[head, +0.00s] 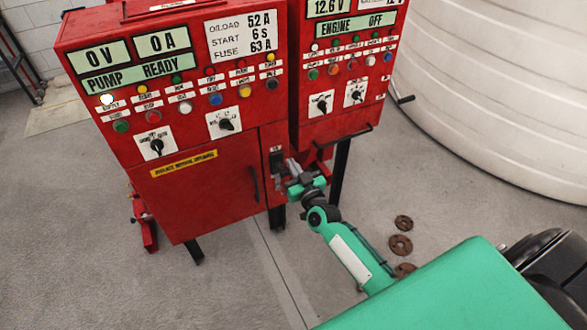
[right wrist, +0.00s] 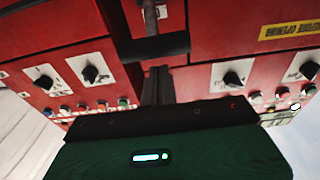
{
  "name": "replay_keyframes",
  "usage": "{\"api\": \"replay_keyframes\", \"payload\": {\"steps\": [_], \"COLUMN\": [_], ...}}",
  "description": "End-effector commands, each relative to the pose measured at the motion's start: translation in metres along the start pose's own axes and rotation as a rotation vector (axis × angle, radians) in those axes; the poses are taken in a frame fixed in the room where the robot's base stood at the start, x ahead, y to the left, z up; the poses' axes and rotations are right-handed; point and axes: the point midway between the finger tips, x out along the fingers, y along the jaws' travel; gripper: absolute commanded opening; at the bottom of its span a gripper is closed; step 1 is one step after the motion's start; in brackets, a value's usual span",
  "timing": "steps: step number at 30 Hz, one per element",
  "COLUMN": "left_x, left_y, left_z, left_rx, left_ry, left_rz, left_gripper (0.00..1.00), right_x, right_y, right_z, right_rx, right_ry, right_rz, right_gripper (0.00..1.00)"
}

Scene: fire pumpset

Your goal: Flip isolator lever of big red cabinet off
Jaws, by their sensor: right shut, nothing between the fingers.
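The big red cabinet (head: 205,185) stands at the left in the head view, with its display reading PUMP READY. Its isolator lever (head: 277,161) is a dark fitting low on the right edge of its front, under a small white label. My right gripper (head: 288,176) is at that edge, close to the lever; contact cannot be told. In the right wrist view its dark fingers (right wrist: 158,86) are together and empty, pointing at the red front, which appears upside down. The lever's exact position is too small and partly hidden to read. My left gripper is out of view.
A smaller red cabinet (head: 345,85) with an ENGINE OFF display stands just right. The big cabinet's door handle (head: 254,184) is left of my gripper. A large white tank (head: 490,80) fills the upper right. Rusty discs (head: 401,245) lie on the floor; front-left floor is clear.

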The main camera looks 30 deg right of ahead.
Motion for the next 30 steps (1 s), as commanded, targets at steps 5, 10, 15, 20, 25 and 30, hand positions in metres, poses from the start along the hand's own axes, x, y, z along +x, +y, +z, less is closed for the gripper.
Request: {"api": "replay_keyframes", "payload": {"steps": [5, 10, 15, 20, 25, 30], "left_x": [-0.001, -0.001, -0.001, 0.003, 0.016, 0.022], "left_y": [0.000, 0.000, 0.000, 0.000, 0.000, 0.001], "left_z": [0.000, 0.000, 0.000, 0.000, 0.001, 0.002], "left_rx": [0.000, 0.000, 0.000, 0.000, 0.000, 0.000], "left_ry": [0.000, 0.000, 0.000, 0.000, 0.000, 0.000], "left_rz": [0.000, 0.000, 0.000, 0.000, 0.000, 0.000], "left_gripper": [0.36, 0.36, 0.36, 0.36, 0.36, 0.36], "right_x": [-0.004, -0.005, -0.005, -0.006, -0.009, -0.011], "right_y": [0.000, 0.000, 0.000, 0.000, 0.000, 0.000], "right_z": [0.011, 0.013, 0.013, 0.015, 0.021, 0.021], "right_rx": [0.001, 0.002, 0.002, 0.001, 0.000, 0.001], "right_ry": [0.000, 0.001, 0.001, 0.006, 0.031, 0.051], "right_rz": [-0.001, 0.000, 0.000, 0.000, -0.001, 0.000], "right_gripper": [0.00, 0.00, 0.00, 0.00, 0.00, 0.00]}}
